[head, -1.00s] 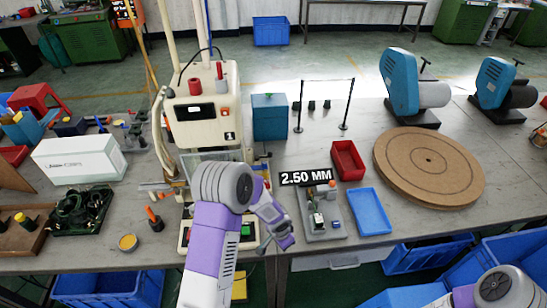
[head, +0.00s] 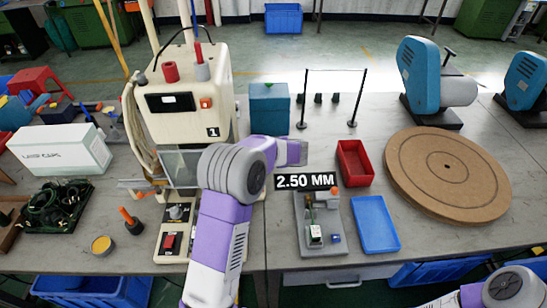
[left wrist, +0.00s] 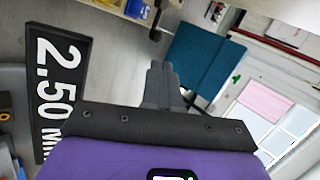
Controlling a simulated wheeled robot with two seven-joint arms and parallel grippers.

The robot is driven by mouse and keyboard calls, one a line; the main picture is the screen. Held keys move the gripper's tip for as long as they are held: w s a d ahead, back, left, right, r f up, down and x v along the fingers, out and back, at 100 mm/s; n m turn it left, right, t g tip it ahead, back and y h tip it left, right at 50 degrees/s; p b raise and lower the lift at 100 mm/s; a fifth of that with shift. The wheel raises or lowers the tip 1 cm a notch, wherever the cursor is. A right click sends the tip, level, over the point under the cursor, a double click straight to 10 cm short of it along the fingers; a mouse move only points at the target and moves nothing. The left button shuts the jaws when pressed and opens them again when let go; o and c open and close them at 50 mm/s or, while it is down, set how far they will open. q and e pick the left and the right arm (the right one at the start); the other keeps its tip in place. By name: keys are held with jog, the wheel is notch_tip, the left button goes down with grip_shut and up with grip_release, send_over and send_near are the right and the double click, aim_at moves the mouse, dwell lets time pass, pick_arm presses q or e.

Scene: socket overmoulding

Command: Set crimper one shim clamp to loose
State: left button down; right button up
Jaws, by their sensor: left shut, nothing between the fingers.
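Crimper one (head: 185,105), a cream machine with a "1" label, stands on the table at centre left. Its base carries a panel with a grey knob and a red switch (head: 170,242). I cannot make out its shim clamp; my left arm covers the machine's lower right side. My left gripper (head: 303,152) is right of the machine, above the "2.50 MM" sign (head: 306,181) and below the teal box (head: 269,112) in the head view. In the left wrist view its fingers (left wrist: 160,85) are together and empty. My right gripper is out of view; only part of that arm shows.
A grey fixture (head: 310,247), red tray (head: 353,162) and blue tray (head: 375,225) lie right of my left arm. A round wooden board (head: 447,175) is farther right. An orange-handled tool (head: 131,220) and yellow pot (head: 103,245) stand left. Bare table lies around the trays.

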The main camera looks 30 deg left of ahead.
pick_arm(q)
jog(key=f+b, duration=0.1)
jog(key=w+f, duration=0.1)
jog(key=f, duration=0.1)
jog(key=shift+b, duration=0.4)
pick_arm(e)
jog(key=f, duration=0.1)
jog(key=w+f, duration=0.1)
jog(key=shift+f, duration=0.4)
pick_arm(q)
jog(key=shift+s, duration=0.1)
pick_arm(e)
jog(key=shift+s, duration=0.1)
pick_arm(q)
jog(key=x, duration=1)
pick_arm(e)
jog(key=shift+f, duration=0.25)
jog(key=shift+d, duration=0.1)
